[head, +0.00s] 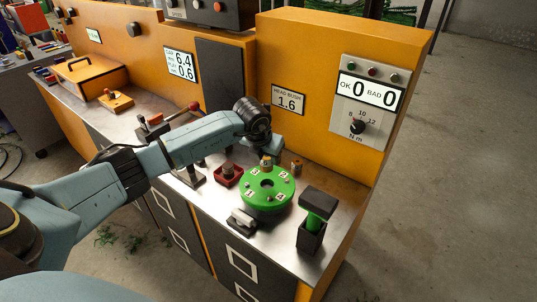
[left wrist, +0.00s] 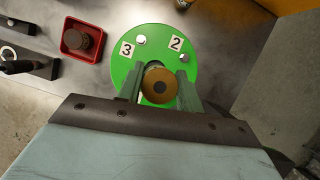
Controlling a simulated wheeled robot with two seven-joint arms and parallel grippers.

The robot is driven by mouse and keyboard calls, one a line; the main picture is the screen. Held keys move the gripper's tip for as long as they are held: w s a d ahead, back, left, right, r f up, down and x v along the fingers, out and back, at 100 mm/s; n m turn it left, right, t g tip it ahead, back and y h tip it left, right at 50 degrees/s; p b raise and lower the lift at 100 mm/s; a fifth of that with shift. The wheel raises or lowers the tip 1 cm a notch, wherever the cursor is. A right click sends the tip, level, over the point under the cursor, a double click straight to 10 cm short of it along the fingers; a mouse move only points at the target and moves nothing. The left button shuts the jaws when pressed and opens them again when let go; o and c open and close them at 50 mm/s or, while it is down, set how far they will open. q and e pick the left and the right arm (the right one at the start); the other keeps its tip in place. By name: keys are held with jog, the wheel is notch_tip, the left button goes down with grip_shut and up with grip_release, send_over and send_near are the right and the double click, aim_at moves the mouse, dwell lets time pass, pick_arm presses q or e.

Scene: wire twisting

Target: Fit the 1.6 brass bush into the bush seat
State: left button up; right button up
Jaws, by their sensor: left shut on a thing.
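In the head view, my left gripper (head: 268,158) reaches over the back of the round green head (head: 252,197). The left wrist view shows its two fingers (left wrist: 159,88) shut on a round brass bush (left wrist: 160,98) with a dark centre hole. The bush also shows small in the head view (head: 266,164), by the gripper tips. The green head also shows in the left wrist view (left wrist: 120,72), with number labels and silver screws. In the head view a dark round opening (head: 267,183) is at its middle. The gap between bush and head cannot be judged. My right gripper is not seen.
A red tray (head: 220,181) with a dark round piece stands left of the head. A brownish cylinder (head: 297,168) stands behind right. A green-handled tool (head: 319,203) is in a black holder in front right. A panel sign reads "HEAD BUSH 1.6" (head: 287,100).

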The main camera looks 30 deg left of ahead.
aim_at(267, 169)
pick_arm(q)
jog(key=shift+w, duration=0.1)
jog(key=shift+f+b, duration=2.45)
jog(key=shift+f, duration=0.4)
jog(key=shift+f+b, duration=1.3)
jog(key=shift+f, duration=0.15)
jog(key=o, duration=1.2)
jog(key=p+v, duration=0.1)
jog(key=v, duration=1.2)
jog(key=shift+r, duration=0.2)
